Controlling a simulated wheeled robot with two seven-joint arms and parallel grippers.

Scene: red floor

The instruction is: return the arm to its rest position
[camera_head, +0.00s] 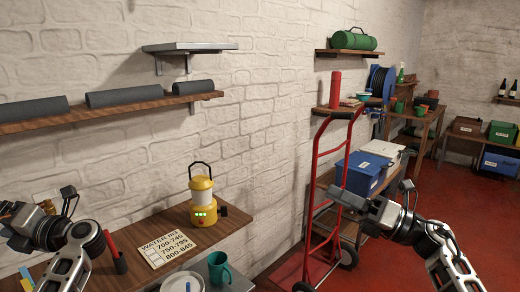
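My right arm comes in from the lower right, and its gripper (341,197) points left in the air, in front of the red hand truck and the shelf with the blue box. Nothing shows held in it, and its finger gap cannot be made out. My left arm comes in from the lower left, and its gripper (12,222) is at the left edge, above the wooden table (122,238). Its fingers are small and partly cut off by the picture edge, so its opening cannot be told.
A red hand truck (311,190) stands near the wall. A blue box (361,174) sits behind my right gripper. Red floor (456,212) is open at right.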

